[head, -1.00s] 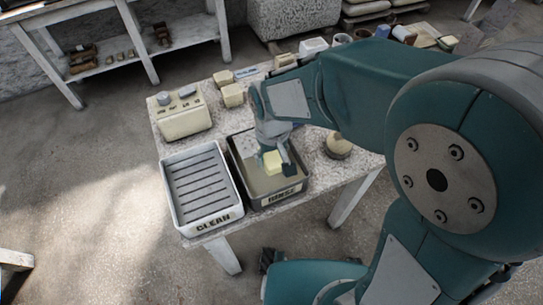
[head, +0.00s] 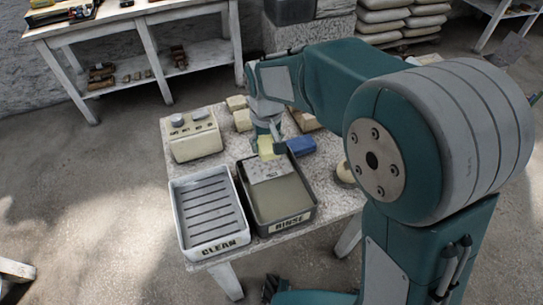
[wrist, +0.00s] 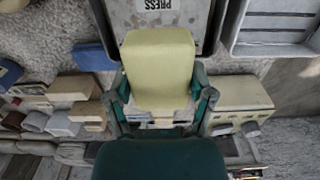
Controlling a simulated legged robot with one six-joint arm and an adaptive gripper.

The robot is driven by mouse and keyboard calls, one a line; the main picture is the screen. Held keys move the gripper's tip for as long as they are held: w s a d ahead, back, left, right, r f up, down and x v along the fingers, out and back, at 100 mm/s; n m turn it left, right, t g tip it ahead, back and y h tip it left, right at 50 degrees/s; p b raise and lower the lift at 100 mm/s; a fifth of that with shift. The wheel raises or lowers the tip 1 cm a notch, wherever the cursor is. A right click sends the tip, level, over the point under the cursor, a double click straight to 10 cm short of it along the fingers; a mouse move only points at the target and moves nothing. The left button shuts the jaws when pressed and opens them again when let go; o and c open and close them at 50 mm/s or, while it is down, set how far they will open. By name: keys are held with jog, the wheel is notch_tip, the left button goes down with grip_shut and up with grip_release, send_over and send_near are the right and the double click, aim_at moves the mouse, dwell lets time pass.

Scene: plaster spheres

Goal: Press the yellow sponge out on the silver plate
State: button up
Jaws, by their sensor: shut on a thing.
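The yellow sponge (head: 266,147) is a pale block held in my gripper (head: 267,139). In the wrist view my gripper (wrist: 161,92) has a finger on each side of the sponge (wrist: 158,68). The silver plate (head: 272,182) is at the back end of the dark tray marked RINSE (head: 313,210). The sponge is at the plate's back edge in the head view, and I cannot tell whether it touches it. In the wrist view the plate (wrist: 190,14), marked PRESS, lies beyond the sponge, partly hidden by it.
A white slatted tray marked CLEAN (head: 208,212) stands left of the rinse tray. A cream box with knobs (head: 194,138) is behind it. A blue block (head: 302,145) and pale blocks (head: 242,120) lie near my gripper. A round object (head: 345,173) stands at the right.

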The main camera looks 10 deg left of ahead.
aim_at(267, 166)
jog(key=shift+f, duration=2.95)
jog(key=shift+f, duration=1.05)
jog(key=shift+r, duration=3.55)
